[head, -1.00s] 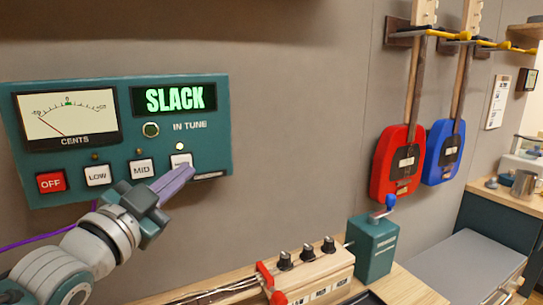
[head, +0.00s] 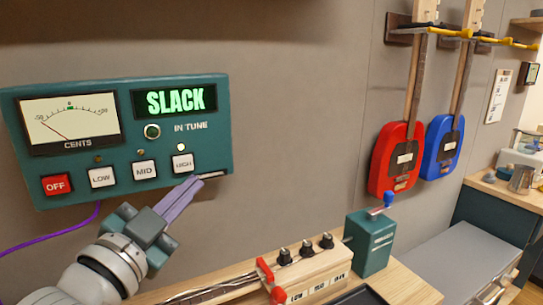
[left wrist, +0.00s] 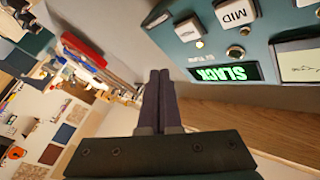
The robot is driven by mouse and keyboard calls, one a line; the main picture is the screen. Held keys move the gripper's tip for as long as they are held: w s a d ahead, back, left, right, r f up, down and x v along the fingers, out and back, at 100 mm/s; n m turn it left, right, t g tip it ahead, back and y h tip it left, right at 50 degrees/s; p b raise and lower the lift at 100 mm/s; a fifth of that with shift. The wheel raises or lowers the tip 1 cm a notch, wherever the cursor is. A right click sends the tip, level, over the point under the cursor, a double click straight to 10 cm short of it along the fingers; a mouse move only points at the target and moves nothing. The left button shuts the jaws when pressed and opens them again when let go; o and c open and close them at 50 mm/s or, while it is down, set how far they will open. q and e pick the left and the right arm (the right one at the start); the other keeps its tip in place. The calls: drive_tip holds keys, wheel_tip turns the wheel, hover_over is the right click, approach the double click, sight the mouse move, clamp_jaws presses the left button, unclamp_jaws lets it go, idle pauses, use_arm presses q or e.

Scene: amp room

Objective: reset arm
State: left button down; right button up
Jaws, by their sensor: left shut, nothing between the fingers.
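My left gripper (head: 182,197) is shut and empty, its purple fingers together. It is just below and in front of the HIGH button (head: 183,163) on the teal tuner panel (head: 215,130). Its fingertips appear apart from the button. The panel display (head: 175,100) reads SLACK, the needle of the CENTS meter (head: 70,118) leans left, and the small lamp above HIGH is lit. The left wrist view shows the shut fingers (left wrist: 160,75) with the panel (left wrist: 255,50) at the upper right. My right gripper is in neither view.
Below on the wooden bench stand a wooden block with black knobs (head: 306,250), a red clamp (head: 267,272) and a teal box with a blue-knobbed crank (head: 370,243). A red guitar (head: 393,175) and a blue guitar (head: 440,165) hang at the right. A purple cable (head: 50,233) runs below the panel.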

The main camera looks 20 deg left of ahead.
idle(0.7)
use_arm(q)
drive_tip(key=s+d+f+n+g, duration=0.3)
drive_tip(key=s+d+f+g, duration=0.2)
drive_tip(key=s+f+g, duration=0.4)
drive_tip(key=s+d+n+g+h, duration=0.1)
drive_tip(key=s+d+g, duration=0.15)
drive_tip(key=s, duration=0.45)
drive_tip(key=s+d+n+g+h, duration=0.15)
drive_tip(key=s+g, duration=0.25)
drive_tip(key=s, duration=0.4)
wheel_tip(320, 180, up, 37)
drive_tip(key=p, duration=3.7)
drive_tip(key=shift+s+f+m+y, duration=0.15)
drive_tip(key=shift+s+m+y, duration=0.25)
drive_tip(key=shift+m+y, duration=0.05)
